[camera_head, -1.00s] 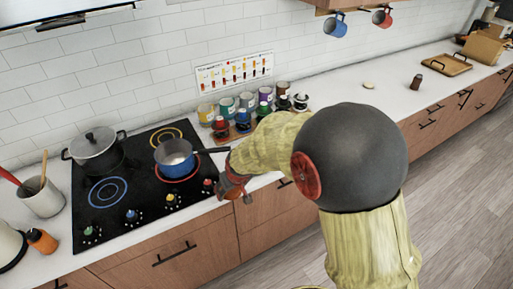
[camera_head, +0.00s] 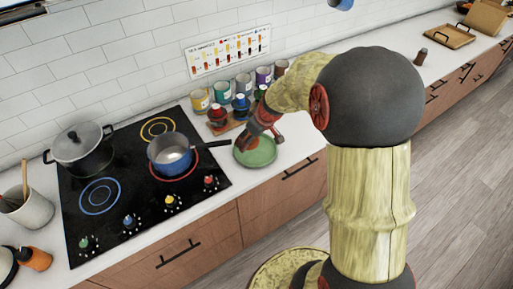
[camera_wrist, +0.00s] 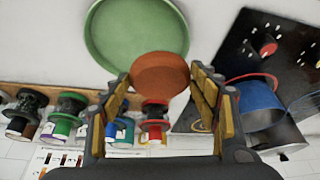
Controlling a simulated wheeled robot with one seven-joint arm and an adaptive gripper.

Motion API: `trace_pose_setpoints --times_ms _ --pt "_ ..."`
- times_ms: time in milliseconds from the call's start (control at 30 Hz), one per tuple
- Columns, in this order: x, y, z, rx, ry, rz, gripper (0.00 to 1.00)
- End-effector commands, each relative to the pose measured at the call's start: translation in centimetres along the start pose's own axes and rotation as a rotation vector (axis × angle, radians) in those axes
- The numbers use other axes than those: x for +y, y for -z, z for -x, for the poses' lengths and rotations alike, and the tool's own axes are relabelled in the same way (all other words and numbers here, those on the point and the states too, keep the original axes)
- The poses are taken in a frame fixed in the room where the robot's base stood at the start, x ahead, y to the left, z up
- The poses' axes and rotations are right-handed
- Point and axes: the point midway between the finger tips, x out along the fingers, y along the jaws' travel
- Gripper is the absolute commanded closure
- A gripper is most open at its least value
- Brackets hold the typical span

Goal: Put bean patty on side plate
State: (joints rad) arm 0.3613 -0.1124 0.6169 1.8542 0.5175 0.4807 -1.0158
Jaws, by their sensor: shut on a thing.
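The bean patty (camera_wrist: 160,74) is a brown-orange disc held between the fingers of my gripper (camera_wrist: 163,92) in the wrist view. The side plate (camera_wrist: 112,42) is a round green plate, and the patty overlaps its edge in that view. In the head view the plate (camera_head: 264,157) lies on the counter just right of the stove, with my gripper (camera_head: 259,137) over its far part. In the head view I cannot make out the patty, and the gripper hides part of the plate. The gap between patty and plate is unclear.
A blue saucepan (camera_head: 171,158) stands on the black stove (camera_head: 125,200), its handle pointing toward the plate. A grey pot (camera_head: 84,151) is on the rear left. Several cans and bottles (camera_head: 221,94) line the wall behind the plate. Counter farther right is mostly clear.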

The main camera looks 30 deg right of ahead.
Motion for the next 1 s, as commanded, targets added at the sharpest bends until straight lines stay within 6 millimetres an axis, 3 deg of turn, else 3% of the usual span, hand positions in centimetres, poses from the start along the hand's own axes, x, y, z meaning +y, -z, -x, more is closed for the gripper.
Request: trace_pose_setpoints --times_ms 33,233,467,700,1000 --pt "0.7 -0.7 -1.3 -0.005 0.002 -0.004 0.67" --pt "2.7 -1.2 -3.4 -0.002 0.001 -0.001 0.67" --pt "3.6 -1.6 -4.5 -0.003 0.001 -0.001 0.67" --pt "3.8 -2.8 -7.4 -0.003 0.002 -0.001 0.67" --pt "3.8 -2.8 -7.4 -0.002 0.001 0.001 0.67"
